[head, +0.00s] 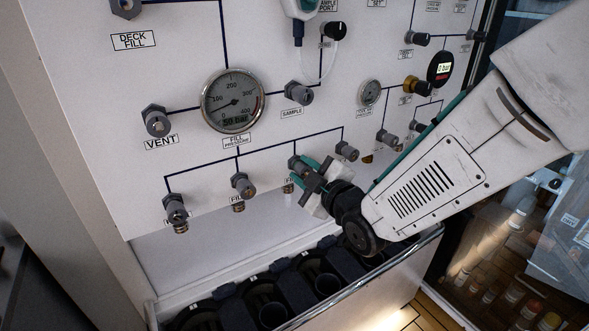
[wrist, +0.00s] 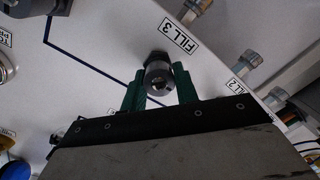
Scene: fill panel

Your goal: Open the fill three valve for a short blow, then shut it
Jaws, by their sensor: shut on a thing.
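The fill three valve (wrist: 158,80) is a grey round knob with a dark hex collar behind it, next to the "FILL 3" label (wrist: 180,40) in the wrist view. My gripper (wrist: 160,86) has its two green fingers closed on either side of this knob. In the head view my gripper (head: 310,177) is at the third valve from the left in the lower row, and largely hides that valve. The fill pressure gauge (head: 233,100) above reads "50 bar" in its lower window.
Other fill valves stand close by on the panel: two to the left (head: 243,185) (head: 175,208) and one to the right (head: 347,151). The vent valve (head: 156,121) and sample valve (head: 299,93) are above. A trough with dark round holders (head: 272,314) lies below.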

